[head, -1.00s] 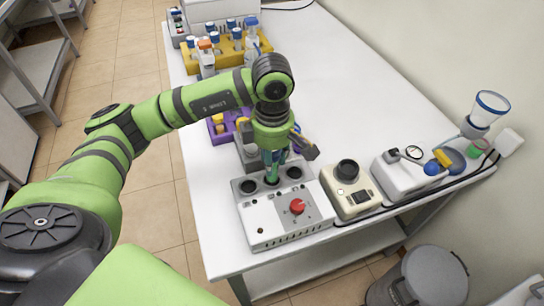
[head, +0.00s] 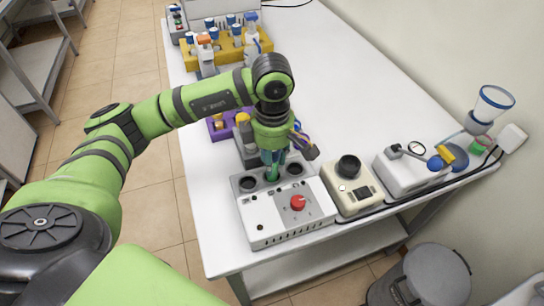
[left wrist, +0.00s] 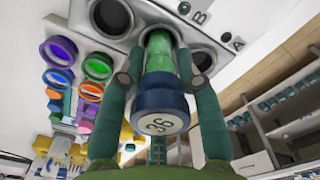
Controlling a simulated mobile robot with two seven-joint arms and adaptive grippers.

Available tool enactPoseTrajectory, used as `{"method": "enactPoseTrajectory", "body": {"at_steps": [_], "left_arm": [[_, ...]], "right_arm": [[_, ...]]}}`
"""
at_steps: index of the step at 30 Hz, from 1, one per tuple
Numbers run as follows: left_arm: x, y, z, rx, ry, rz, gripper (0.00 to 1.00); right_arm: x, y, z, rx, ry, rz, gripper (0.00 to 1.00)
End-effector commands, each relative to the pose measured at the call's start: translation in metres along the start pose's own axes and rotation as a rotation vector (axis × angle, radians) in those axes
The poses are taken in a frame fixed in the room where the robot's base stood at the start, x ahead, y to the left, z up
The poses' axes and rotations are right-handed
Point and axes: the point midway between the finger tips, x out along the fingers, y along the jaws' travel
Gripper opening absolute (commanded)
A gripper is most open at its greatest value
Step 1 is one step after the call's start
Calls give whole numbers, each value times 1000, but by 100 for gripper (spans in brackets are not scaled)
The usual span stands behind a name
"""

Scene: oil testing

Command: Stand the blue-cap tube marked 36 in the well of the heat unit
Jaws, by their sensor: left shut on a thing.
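The blue-cap tube marked 36 (left wrist: 158,112) has a green body and shows in the left wrist view, cap towards the camera. In the head view the left gripper (head: 272,172) points down at the middle well of the white heat unit (head: 275,225), largely hiding the tube. The left well (head: 248,184) and right well (head: 294,169) look empty. My right gripper is not in view.
A beige device with a black round top (head: 350,190) stands right of the heat unit. A purple rack (head: 216,129) is behind it. A yellow rack (head: 205,62) with blue-cap tubes is farther back. The table's right rear (head: 350,90) is clear.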

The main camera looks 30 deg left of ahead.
Motion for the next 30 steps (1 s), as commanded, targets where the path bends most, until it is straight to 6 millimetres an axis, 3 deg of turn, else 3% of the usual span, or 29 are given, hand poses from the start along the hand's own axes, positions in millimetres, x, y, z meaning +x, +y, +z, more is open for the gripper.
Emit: {"method": "enactPoseTrajectory", "body": {"at_steps": [30], "left_arm": [[-1, 0, 0, 0, 0, 0, 0]], "right_arm": [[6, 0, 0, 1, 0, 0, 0]]}}
